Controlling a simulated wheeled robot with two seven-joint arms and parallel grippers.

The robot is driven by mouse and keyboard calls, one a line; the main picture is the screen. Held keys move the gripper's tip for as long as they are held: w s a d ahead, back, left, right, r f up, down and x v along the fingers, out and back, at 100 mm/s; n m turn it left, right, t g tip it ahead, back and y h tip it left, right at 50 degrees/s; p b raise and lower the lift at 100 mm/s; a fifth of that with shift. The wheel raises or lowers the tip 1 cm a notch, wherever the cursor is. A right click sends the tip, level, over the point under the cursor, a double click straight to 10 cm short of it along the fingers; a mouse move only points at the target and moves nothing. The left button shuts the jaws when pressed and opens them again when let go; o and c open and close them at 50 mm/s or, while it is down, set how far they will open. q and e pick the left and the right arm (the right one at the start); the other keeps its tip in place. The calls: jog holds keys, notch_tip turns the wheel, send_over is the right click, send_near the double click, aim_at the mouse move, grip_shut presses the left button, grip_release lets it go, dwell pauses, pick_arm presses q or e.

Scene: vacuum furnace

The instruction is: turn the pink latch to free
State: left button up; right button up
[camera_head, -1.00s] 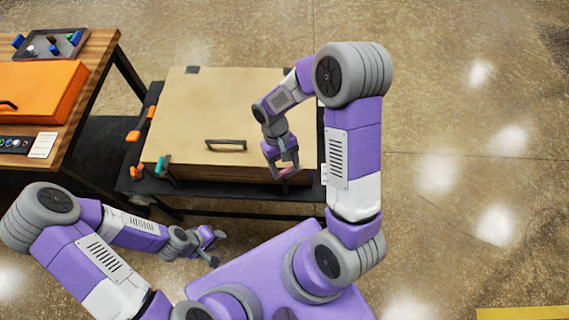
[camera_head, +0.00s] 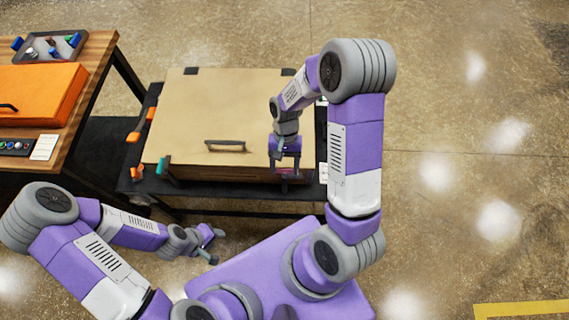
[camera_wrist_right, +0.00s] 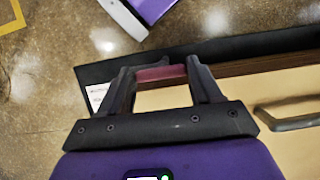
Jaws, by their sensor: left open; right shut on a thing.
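The pink latch (camera_wrist_right: 160,73) shows in the right wrist view as a dark pink bar between the fingers of my right gripper (camera_wrist_right: 163,82). The right gripper is shut on it, with one finger at each end. In the head view, the right gripper (camera_head: 285,172) is at the front right edge of the tan furnace lid (camera_head: 225,105), pointing down, and mostly hides the latch. My left gripper (camera_head: 214,246) is open and empty, in front of the furnace and apart from it.
The lid has a dark handle (camera_head: 226,148) near its front edge. A teal latch (camera_head: 162,166) is at the front left corner, and orange pieces (camera_head: 134,138) line the left side. A wooden table (camera_head: 95,55) with an orange case (camera_head: 40,95) stands left. Floor at right is clear.

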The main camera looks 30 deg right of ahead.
dwell(0.3)
jog(key=o, duration=1.1)
jog(key=shift+c, duration=0.2)
jog(key=p+v, duration=0.2)
jog(key=v, duration=0.5)
jog(key=shift+r, duration=0.25)
jog(key=shift+d, duration=0.1)
